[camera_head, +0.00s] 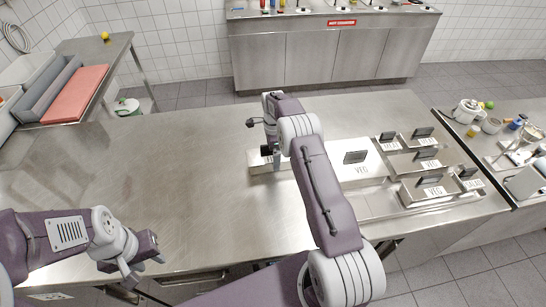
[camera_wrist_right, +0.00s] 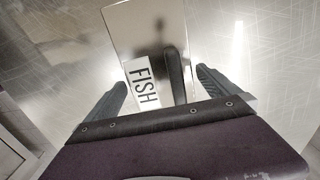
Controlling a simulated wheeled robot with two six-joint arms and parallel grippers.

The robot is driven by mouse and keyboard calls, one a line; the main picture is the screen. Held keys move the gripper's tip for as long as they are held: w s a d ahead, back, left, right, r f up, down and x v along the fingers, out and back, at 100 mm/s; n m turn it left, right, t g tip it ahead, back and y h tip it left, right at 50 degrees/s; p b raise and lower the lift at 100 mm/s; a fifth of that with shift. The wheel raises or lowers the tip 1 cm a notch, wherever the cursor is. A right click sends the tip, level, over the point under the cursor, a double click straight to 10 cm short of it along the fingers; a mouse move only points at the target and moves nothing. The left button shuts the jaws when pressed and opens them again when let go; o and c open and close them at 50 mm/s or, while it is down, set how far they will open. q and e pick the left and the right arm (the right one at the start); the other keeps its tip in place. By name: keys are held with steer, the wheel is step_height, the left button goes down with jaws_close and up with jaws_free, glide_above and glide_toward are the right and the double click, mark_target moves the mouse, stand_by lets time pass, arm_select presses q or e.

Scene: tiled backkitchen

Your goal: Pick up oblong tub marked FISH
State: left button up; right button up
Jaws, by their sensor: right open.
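The oblong tub marked FISH (camera_wrist_right: 145,30) is shiny metal with a white label and a black handle on its lid. In the right wrist view it lies between and beyond the two fingers of my right gripper (camera_wrist_right: 160,88). The fingers are apart, one on each side, and I cannot tell whether they touch it. In the head view a metal tub (camera_head: 262,167) shows in part below my right gripper (camera_head: 270,150), the rest hidden by my arm. My left gripper (camera_head: 145,270) is at the lower left near the table's front edge, its fingers apart and empty.
A VEG tub (camera_head: 361,172) stands just right of my right arm. Several smaller labelled metal tubs (camera_head: 432,188) are grouped further right. The steel table (camera_head: 190,170) is clear on the left. A red board (camera_head: 75,93) lies on the side table at the left.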

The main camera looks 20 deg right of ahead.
steer(key=shift+f, duration=0.5)
steer(key=shift+w+a+f, duration=0.1)
steer(key=shift+f, duration=0.05)
steer(key=c, duration=1.9)
steer(key=shift+r, duration=0.2)
steer(key=shift+c, duration=0.2)
steer(key=shift+w+r, duration=0.1)
steer(key=shift+r, duration=0.25)
steer(key=r, duration=0.1)
steer(key=d+r+b, duration=0.1)
steer(key=r+b, duration=0.1)
steer(key=shift+s+d+r, duration=0.2)
steer(key=shift+s+r, duration=0.15)
steer(key=s+d+r+b, duration=0.2)
steer(key=s+d+r, duration=0.2)
steer(key=d, duration=0.5)
step_height(320, 180, up, 2)
steer(key=shift+s+r, duration=0.2)
steer(key=shift+s, duration=0.2)
